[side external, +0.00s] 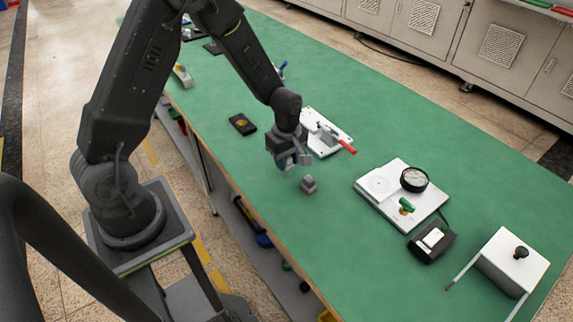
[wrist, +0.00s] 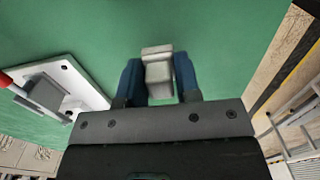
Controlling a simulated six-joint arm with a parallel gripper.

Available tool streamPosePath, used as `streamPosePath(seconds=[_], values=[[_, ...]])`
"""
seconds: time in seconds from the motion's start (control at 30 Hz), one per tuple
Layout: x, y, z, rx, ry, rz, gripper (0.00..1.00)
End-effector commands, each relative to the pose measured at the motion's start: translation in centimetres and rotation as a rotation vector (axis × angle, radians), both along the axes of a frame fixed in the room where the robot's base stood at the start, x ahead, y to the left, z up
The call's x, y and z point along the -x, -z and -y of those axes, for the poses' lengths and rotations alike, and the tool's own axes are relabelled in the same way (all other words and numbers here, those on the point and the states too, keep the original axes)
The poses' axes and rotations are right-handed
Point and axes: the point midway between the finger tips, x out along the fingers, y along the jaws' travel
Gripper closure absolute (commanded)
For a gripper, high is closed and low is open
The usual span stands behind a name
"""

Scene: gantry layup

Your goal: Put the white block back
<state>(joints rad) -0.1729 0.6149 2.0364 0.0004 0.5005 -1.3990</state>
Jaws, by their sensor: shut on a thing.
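My gripper (side external: 290,161) is above the green table in the side view, near its front edge. In the wrist view its two blue fingers (wrist: 159,80) are shut on a pale block, the white block (wrist: 158,76), which sits between them. In the side view the fingers mostly hide the held block.
A white plate with a red-handled clamp (side external: 322,132) lies behind my gripper; it also shows in the wrist view (wrist: 62,88). A white board with a gauge (side external: 402,192), a black device (side external: 432,243) and a white box (side external: 514,259) stand right. A black pad (side external: 242,124) lies left.

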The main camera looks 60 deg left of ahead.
Motion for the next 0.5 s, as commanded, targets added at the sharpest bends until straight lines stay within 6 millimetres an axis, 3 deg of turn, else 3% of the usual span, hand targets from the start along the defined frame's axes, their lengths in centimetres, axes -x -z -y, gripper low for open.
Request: streamPosePath(seconds=[0.13, 0.5], values=[[0.0, 2.0, 0.0, 0.0, 0.0, -0.002, 0.91], [0.0, 2.4, 0.0, 0.0, 0.001, 0.0, 0.91]])
